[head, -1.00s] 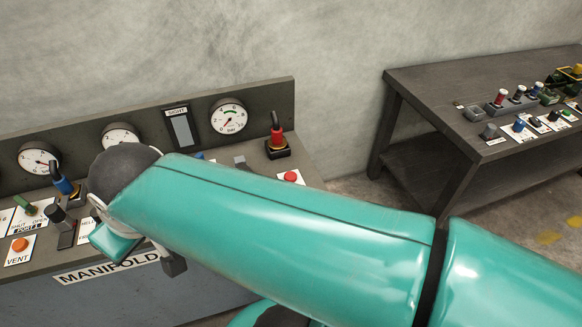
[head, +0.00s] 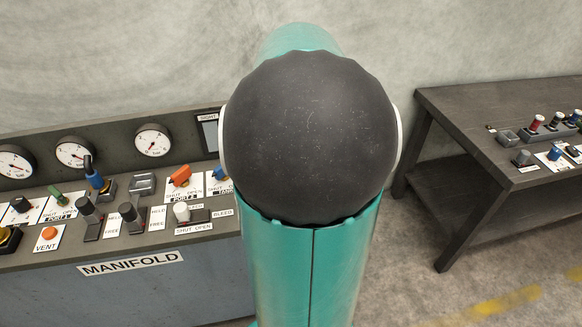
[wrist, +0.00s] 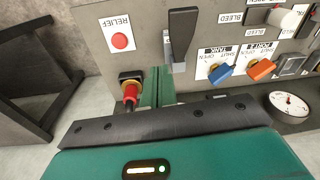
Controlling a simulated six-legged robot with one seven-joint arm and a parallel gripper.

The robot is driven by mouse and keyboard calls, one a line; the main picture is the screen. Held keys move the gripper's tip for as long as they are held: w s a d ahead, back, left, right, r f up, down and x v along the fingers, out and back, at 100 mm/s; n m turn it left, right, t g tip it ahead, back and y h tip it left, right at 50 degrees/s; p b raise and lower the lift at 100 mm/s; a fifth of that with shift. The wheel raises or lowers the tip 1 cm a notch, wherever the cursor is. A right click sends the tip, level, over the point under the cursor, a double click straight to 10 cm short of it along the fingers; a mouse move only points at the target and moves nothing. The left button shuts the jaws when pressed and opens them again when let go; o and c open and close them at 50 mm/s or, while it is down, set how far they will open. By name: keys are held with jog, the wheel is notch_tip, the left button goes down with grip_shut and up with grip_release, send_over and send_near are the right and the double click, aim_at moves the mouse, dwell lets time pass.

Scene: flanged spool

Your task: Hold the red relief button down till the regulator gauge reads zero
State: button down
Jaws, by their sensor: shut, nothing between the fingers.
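The red relief button (wrist: 119,41) sits on a white RELIEF label at the upper left of the wrist view. My gripper (wrist: 158,70) shows there as green fingers, together, empty and apart from the button, to its lower right. In the head view my arm hides the gripper and button. One gauge (wrist: 290,103) shows at the right of the wrist view. Several gauges, such as the nearest to my arm (head: 153,140), show in the head view. No gauge is visibly marked as the regulator's, and the gauge right of the sight glass is hidden now.
A red-and-yellow knob (wrist: 130,93) stands close left of my fingers. A tall black lever (wrist: 181,36) rises to their right. Blue (wrist: 220,73) and orange (wrist: 261,69) valve handles lie farther right. A dark side table (head: 450,110) stands at right in the head view.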

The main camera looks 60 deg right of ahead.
jog(key=s+d+f+m+g, duration=0.1)
jog(key=s+d, duration=0.4)
jog(key=d, duration=0.2)
jog(key=shift+s+f, duration=0.15)
jog(key=shift+f, duration=0.15)
notch_tip(320, 180, down, 14)
dwell(0.4)
